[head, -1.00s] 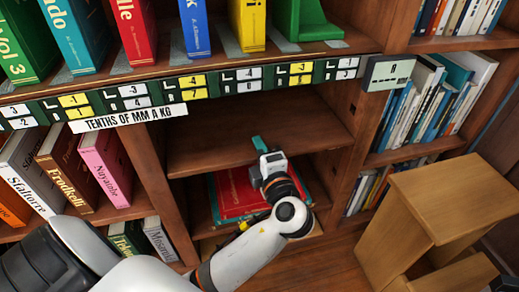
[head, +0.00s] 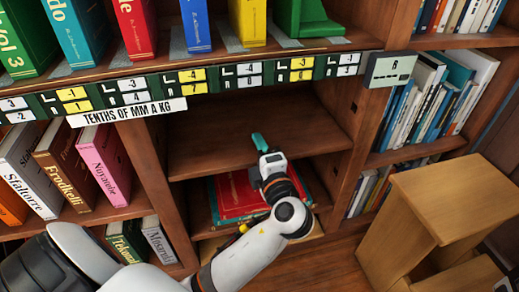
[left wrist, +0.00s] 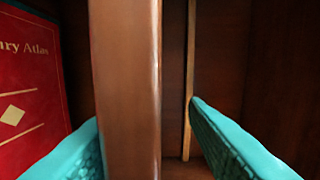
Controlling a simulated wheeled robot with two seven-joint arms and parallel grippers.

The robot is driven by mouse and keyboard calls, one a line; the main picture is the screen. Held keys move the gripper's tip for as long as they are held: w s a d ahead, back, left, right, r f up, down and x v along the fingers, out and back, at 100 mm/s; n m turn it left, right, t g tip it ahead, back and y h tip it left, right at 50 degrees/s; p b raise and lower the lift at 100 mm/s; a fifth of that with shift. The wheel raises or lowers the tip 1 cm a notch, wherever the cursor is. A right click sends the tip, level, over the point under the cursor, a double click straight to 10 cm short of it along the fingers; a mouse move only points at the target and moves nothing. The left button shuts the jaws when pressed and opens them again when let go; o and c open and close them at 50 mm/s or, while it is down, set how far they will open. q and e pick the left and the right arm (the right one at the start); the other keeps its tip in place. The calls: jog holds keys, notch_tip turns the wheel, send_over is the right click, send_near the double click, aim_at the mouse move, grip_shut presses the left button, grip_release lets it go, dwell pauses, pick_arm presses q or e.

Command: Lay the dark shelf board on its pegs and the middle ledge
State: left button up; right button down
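The dark shelf board (head: 205,158) spans the middle bookcase bay, its front edge facing me. In the left wrist view the board's edge (left wrist: 128,90) runs upright between the teal fingers. My left gripper (head: 259,140) is at the board's front edge, open, one finger on each side of it; a gap shows between the board and the right-hand finger. In the left wrist view the open gripper (left wrist: 150,145) has the board nearer the left-hand finger. A thin pale strip (left wrist: 189,70) shows behind; I cannot tell if it is the ledge. The pegs cannot be made out. My right gripper is out of view.
A red atlas (head: 232,197) lies in the compartment below the board. A label strip (head: 190,87) and upper shelf with upright books hang above. Side bays hold books (head: 103,165). A wooden step stool (head: 440,205) stands at the right.

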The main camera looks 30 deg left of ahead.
pick_arm(q)
jog(key=shift+f, duration=0.2)
jog(key=p+v, duration=0.1)
jog(key=v, duration=1.1)
jog(key=shift+r, duration=0.15)
